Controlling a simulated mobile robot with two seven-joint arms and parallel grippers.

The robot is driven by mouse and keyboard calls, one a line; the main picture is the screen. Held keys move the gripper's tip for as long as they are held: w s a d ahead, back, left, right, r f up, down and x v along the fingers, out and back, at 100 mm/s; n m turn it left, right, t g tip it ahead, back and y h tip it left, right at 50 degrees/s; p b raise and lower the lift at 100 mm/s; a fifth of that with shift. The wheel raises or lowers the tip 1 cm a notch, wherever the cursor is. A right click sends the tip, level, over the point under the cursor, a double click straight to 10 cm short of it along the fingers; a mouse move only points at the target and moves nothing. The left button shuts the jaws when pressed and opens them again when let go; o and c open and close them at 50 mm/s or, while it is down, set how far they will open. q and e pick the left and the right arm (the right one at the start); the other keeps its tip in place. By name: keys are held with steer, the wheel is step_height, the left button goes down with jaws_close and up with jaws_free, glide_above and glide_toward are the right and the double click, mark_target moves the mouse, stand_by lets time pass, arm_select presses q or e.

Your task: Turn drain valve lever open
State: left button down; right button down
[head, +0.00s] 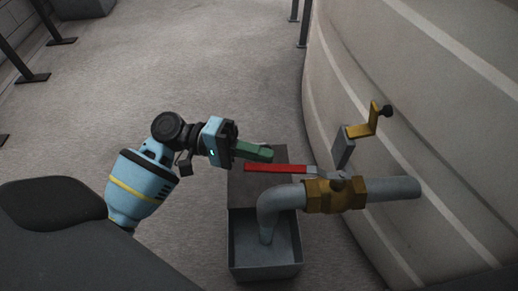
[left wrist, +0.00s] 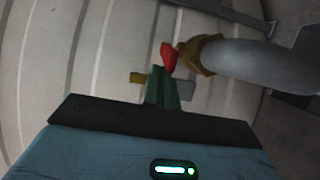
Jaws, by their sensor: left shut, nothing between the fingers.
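The drain valve lever (head: 275,168) has a red grip. It reaches left from the brass valve (head: 335,195), roughly along the line of the grey pipe (head: 392,189). My left gripper (head: 264,153), with green fingers, is shut and empty. In the head view its fingertips appear just above and behind the red grip; I cannot tell whether they touch it. In the left wrist view the shut fingers (left wrist: 158,78) end close to the lever's red end (left wrist: 168,57), with the valve (left wrist: 206,52) to its right. My right gripper is not in view.
The pipe comes out of a large pale tank (head: 445,120) and bends down into an open grey metal box (head: 265,275) on the floor. A yellow crank handle (head: 362,131) juts from the tank behind the valve.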

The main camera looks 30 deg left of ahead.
arm_select(q)
steer(key=s+t+p, duration=0.1)
steer(key=p, duration=0.1)
steer(key=s+n+t+p, duration=0.1)
steer(key=shift+s+d+r+n+y+p, duration=0.1)
steer(key=shift+d+r+n+y+p, duration=0.05)
steer(key=shift+d+n+y+p, duration=0.2)
steer(key=shift+d+t, duration=0.1)
steer(key=shift+t, duration=0.3)
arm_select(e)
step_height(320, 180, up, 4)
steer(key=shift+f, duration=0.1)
arm_select(q)
steer(key=shift+f, duration=0.2)
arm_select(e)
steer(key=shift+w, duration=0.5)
